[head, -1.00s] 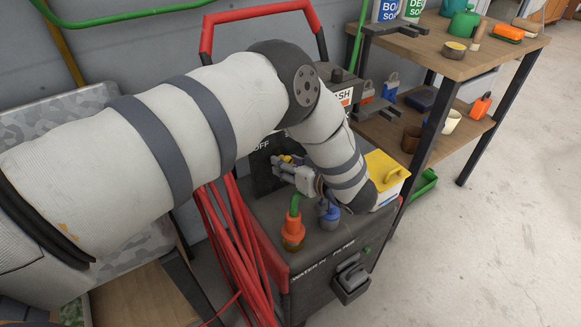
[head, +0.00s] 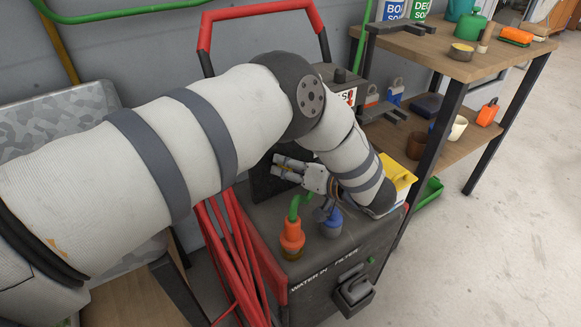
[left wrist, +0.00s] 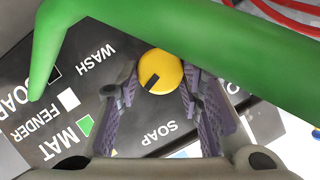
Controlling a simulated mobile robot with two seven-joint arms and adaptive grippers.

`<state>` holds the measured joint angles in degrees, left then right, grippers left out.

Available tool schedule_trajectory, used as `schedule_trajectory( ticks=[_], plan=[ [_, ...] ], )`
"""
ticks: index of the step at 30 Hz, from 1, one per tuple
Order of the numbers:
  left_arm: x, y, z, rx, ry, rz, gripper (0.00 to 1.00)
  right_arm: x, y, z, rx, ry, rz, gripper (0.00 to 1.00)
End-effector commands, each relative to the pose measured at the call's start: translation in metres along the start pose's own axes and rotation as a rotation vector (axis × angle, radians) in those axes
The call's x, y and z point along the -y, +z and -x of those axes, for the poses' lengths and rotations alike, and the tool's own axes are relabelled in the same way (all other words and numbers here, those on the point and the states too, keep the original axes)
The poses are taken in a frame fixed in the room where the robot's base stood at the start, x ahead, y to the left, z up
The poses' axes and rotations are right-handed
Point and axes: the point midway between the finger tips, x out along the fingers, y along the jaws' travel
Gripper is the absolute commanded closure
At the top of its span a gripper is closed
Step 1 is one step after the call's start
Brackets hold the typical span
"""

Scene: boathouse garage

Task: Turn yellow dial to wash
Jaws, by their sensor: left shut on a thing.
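The yellow dial (left wrist: 165,66) sits on a black panel (left wrist: 110,75) in the left wrist view, a dark mark on it pointing to the lower left. The white word WASH (left wrist: 95,57) is to its upper left and SOAP (left wrist: 160,132) below it. In the head view I cannot make out the dial behind the gripper and arm. My right gripper is not in view.
A green hose (left wrist: 255,55) crosses close to the left wrist camera. An orange fitting (head: 292,238) and a blue fitting (head: 332,222) stand on the washer's top near my gripper. Red hoses (head: 228,245) hang at its left. A wooden shelf (head: 470,62) stands right; floor beyond is clear.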

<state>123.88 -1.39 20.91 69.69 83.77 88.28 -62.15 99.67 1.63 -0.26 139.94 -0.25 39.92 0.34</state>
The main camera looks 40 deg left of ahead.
Motion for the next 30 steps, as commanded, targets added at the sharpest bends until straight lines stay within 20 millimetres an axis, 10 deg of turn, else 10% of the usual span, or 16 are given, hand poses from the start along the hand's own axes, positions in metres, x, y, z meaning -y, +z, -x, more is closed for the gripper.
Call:
schedule_trajectory(
  ticks=[7, 8, 10, 20, 30],
  plan=[
    [0.0, 0.0, 0.0, 0.0, -0.001, -0.001, 0.94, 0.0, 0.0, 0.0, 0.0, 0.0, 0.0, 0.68],
    [0.0, 0.0, 0.0, 0.0, -0.001, -0.001, 0.64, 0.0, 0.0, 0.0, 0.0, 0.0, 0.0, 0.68],
    [0.0, 0.0, 0.0, 0.0, 0.0, -0.001, 0.48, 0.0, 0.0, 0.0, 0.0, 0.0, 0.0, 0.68],
    [0.0, 0.0, 0.003, -0.001, 0.001, 0.0, 0.47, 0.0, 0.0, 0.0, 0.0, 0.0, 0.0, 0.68],
    [-0.001, -0.001, 0.083, -0.003, 0.003, 0.0, 0.47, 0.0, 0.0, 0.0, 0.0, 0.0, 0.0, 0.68]
  ],
)
